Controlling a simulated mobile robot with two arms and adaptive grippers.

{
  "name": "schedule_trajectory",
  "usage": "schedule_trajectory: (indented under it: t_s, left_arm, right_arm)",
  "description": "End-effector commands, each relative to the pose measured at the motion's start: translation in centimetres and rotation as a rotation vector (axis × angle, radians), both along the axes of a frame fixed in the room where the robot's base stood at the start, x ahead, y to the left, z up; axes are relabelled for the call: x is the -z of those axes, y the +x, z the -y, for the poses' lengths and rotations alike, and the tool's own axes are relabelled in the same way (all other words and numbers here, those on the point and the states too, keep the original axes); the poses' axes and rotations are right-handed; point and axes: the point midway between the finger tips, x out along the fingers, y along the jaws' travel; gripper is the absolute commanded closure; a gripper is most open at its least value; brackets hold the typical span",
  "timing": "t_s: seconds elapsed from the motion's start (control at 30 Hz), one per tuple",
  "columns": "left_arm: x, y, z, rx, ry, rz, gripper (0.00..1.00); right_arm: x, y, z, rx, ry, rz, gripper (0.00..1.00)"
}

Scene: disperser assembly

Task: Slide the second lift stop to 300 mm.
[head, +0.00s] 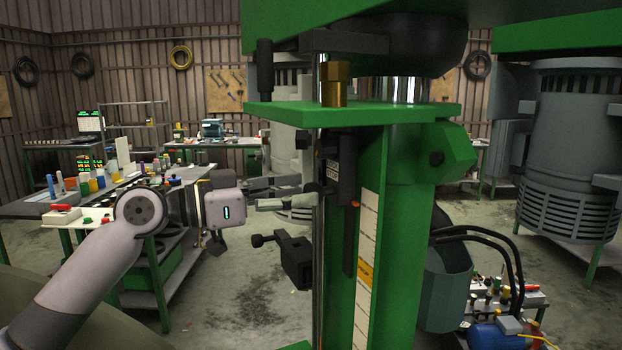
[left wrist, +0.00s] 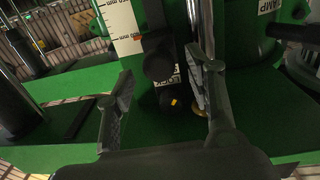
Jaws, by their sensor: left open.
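Two black lift stops show by the thin upright rod (head: 318,230) on the green column (head: 406,230). The upper stop (head: 340,165) sits just under the green plate; the lower stop (head: 296,262) has a knob sticking out to the left. I cannot tell which is the second. My left gripper (head: 306,193) is open, at a height between the stops. In the left wrist view a black knob (left wrist: 158,66) lies between its fingers.
The green plate (head: 290,113) with a brass nut (head: 335,84) overhangs the rod. A bench with bottles (head: 100,185) stands at the left. A grey motor-like unit (head: 575,140) stands at the right. Open floor lies left of the column.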

Motion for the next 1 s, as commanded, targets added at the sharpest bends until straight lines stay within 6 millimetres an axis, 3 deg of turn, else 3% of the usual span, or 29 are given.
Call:
schedule_trajectory:
  t_s: [0.2, 0.57, 1.0]
  left_arm:
    - [-0.1, 1.0, 2.3, 0.000, 0.000, 0.000, 0.51]
    - [0.0, 1.2, 2.8, -0.001, 0.000, 0.001, 0.51]
    - [0.0, 1.2, 2.8, -0.001, 0.000, 0.000, 0.80]
  right_arm:
    - [-1.1, 0.0, 0.0, 0.000, 0.000, 0.000, 0.60]
    - [-1.1, -1.0, 0.1, 0.000, -0.001, -0.015, 0.60]
    - [-1.1, -0.9, 0.1, 0.000, -0.001, -0.015, 0.60]
